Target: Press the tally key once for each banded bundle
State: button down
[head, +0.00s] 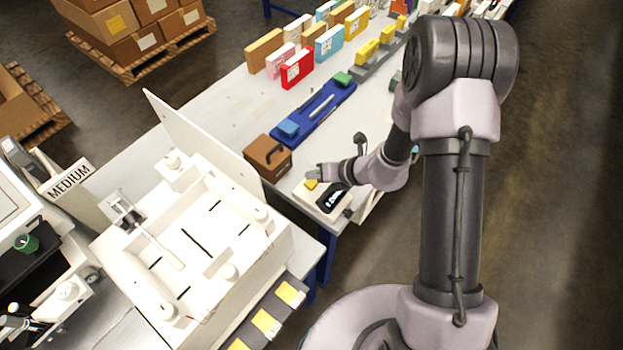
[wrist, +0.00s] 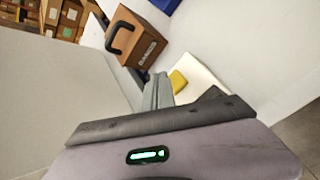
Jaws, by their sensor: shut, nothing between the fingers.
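A white tally device with a yellow key (head: 311,184) and a dark display (head: 335,198) sits at the table's near end. The yellow key (wrist: 178,80) also shows in the wrist view, just right of my fingertips. My gripper (head: 314,172) is shut and empty, close to the key. In the wrist view my gripper (wrist: 158,80) has its fingers together. I cannot tell whether the fingertips touch the key. I cannot clearly make out a banded bundle; grey holders with yellow pieces (head: 265,322) stand at the bottom.
A brown box with a dark handle (head: 268,158) stands left of the tally device. A blue tray (head: 318,108) lies behind it, and coloured boxes (head: 297,68) stand farther back. A white slotted machine (head: 205,240) with a raised panel fills the left foreground.

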aim_at(315, 184)
notch_tip(315, 184, up, 5)
jog(key=p, duration=0.4)
dwell(0.4)
dwell(2.2)
